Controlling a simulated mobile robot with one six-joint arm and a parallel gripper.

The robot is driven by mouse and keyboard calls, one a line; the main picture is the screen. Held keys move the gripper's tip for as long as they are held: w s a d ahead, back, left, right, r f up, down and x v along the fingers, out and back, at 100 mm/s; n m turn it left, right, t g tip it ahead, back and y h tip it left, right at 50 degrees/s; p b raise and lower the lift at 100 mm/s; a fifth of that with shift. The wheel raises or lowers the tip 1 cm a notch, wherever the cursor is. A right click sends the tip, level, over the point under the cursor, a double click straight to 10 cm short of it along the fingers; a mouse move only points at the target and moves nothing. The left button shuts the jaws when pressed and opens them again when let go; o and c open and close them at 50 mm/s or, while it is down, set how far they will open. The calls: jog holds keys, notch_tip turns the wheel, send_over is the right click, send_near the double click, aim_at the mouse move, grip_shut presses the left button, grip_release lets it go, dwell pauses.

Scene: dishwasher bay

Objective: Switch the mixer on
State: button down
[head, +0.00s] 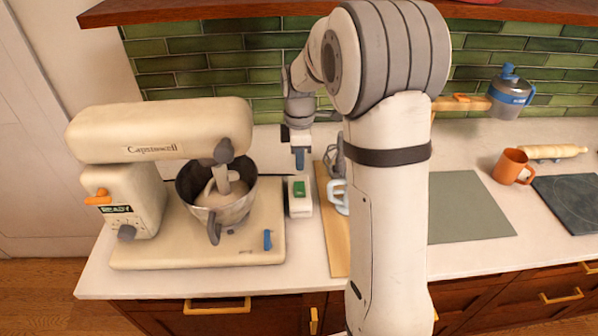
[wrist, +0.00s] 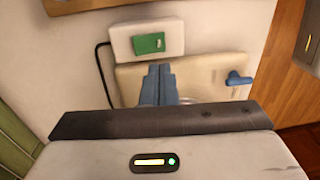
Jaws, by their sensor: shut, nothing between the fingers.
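The cream stand mixer (head: 160,130) stands at the left of the counter, its head down over a steel bowl (head: 232,208). It has an orange lever (head: 98,196), a lit display reading READY (head: 116,210), a dark knob (head: 127,232) and a blue lever (head: 267,240) on its base. A small white switch box (head: 300,208) with a green rocker (head: 300,188) sits just right of the base. The green rocker also shows in the wrist view (wrist: 149,43). My gripper (head: 299,160), with blue fingers (wrist: 158,84), is shut and empty, pointing down above the box area, apart from it.
A wooden board (head: 335,255) and a pale blue mug-like item (head: 338,197) lie right of the box. A black cable (wrist: 98,65) runs from the box. A grey mat (head: 465,210), orange mug (head: 512,167) and rolling pin (head: 553,152) are farther right.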

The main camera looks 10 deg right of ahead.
notch_tip(320, 180, up, 6)
jog(key=shift+s+b, duration=0.35)
jog(key=shift+b, duration=0.05)
jog(key=s+r+m+t, duration=0.1)
jog(key=s+m+t, duration=0.3)
jog(key=s+m, duration=1.2)
jog(key=shift+s+a+r, duration=0.2)
jog(key=shift+s+r, duration=0.1)
jog(key=shift+s, duration=3.75)
